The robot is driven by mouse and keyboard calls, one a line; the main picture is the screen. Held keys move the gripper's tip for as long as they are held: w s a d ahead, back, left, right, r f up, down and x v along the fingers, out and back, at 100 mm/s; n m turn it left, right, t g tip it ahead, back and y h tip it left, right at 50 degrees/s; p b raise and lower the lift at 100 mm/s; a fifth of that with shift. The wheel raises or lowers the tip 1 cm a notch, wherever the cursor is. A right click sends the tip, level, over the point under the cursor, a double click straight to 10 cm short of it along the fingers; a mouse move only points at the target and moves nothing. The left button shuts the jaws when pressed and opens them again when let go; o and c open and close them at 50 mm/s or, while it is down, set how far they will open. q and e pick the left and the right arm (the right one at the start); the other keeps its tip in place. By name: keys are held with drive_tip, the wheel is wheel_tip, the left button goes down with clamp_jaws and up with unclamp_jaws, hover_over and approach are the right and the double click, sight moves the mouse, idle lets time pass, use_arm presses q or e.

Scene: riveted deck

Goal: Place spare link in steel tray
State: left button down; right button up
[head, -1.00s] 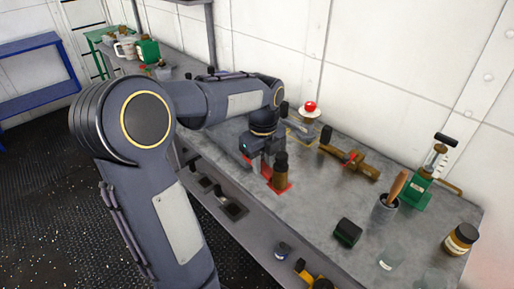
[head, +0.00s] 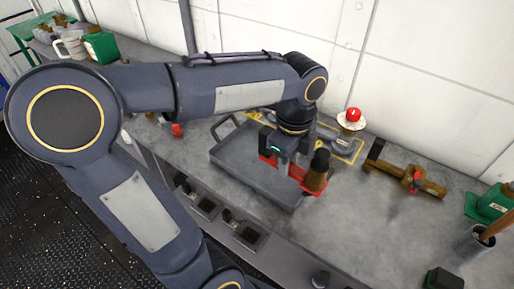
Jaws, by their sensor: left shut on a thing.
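The steel tray (head: 232,170) is a shallow dark grey tray with a raised handle at its far left, on the bench in the head view. My left gripper (head: 283,157) points down over the tray's right half, with my forearm crossing above. It is shut on a red piece with a brown, dark-topped cylinder at its right, which I take as the spare link (head: 297,173). The link is at the tray's right end. Whether it touches the tray floor cannot be told. My right gripper is out of view.
A brown valve-like part (head: 405,181) lies to the right, with a green tool (head: 490,204) beyond. A white mug (head: 70,46) and green box (head: 100,47) stand far left.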

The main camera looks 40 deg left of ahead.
use_arm(q)
drive_tip(key=w+a+f, duration=0.2)
drive_tip(key=a, duration=0.1)
drive_tip(key=w+a+f, duration=0.2)
drive_tip(key=a+f, duration=0.1)
drive_tip(key=a, duration=0.1)
drive_tip(key=w+a+f+p, duration=0.1)
drive_tip(key=w+a+f, duration=0.1)
drive_tip(key=a+f, duration=0.1)
drive_tip(key=shift+w+a+f, duration=0.15)
drive_tip(key=shift+w+a, duration=0.1)
drive_tip(key=shift+a, duration=0.35)
drive_tip(key=shift+w+a+f, duration=0.2)
drive_tip(key=shift+a+f, duration=0.1)
drive_tip(key=shift+f, duration=0.1)
drive_tip(key=f, duration=0.3)
drive_tip(key=shift+w+a+f, duration=0.2)
drive_tip(key=shift+a, duration=0.1)
drive_tip(key=shift+f, duration=0.2)
drive_tip(key=shift+f, duration=0.15)
drive_tip(key=c, duration=1.2)
unclamp_jaws()
drive_tip(key=shift+o, duration=0.2)
